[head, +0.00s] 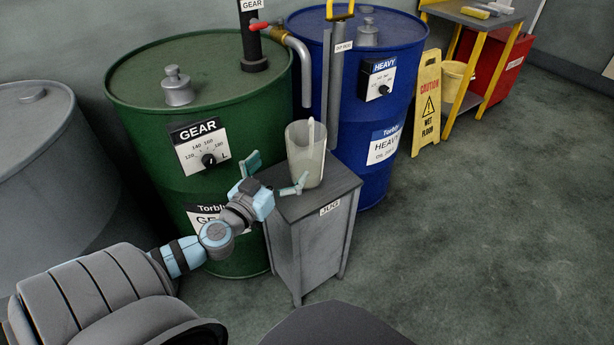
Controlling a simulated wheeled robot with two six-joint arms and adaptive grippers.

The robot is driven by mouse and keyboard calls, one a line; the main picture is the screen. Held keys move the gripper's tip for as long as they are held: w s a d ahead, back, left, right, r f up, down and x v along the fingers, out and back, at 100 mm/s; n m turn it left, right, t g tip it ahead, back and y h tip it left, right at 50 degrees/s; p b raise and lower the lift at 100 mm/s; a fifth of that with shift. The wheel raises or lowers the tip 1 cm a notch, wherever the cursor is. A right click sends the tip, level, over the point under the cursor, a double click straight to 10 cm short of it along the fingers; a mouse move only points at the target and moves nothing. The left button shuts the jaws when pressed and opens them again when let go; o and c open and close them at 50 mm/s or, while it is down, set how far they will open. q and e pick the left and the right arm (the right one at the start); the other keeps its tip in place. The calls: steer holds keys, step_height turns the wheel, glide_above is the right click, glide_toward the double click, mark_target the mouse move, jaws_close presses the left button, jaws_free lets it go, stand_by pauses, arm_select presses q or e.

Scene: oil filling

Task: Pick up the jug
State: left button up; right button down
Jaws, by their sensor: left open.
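The jug (303,163) is a translucent whitish container with a handle. It stands upright on a small grey stand (325,240) labelled JUG. My left gripper (277,174) is open, with its teal fingers spread, just left of the jug. One finger is near the jug's lower left side, and the other is up and to the left. I cannot tell whether a finger touches the jug. Nothing is between the fingers. My right gripper is not in view.
A green GEAR drum (142,128) with a pipe and red-handled tap stands behind the left arm. A blue HEAVY drum (405,55) is behind the stand. A yellow caution sign (428,105) and a yellow-legged table (475,15) are at right. Floor at right is clear.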

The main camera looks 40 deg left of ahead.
mark_target(295, 148)
arm_select(q)
steer(key=w, duration=0.2)
steer(key=w+a+p, duration=0.1)
steer(key=w, duration=0.1)
steer(key=w+p, duration=0.1)
steer(key=w, duration=0.1)
steer(key=shift+w+a+r, duration=0.2)
steer(key=shift+w+r, duration=0.15)
steer(key=w, duration=0.4)
steer(key=w+a, duration=0.1)
steer(key=w, duration=0.1)
steer(key=shift+w+f+p, duration=0.1)
steer(key=shift+f+p, duration=0.15)
steer(key=shift+p, duration=0.05)
steer(key=c, duration=1.7)
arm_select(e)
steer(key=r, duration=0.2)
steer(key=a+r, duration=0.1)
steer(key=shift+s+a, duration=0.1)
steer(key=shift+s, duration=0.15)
arm_select(q)
steer(key=shift+d+r, duration=0.1)
steer(key=shift+r, duration=0.1)
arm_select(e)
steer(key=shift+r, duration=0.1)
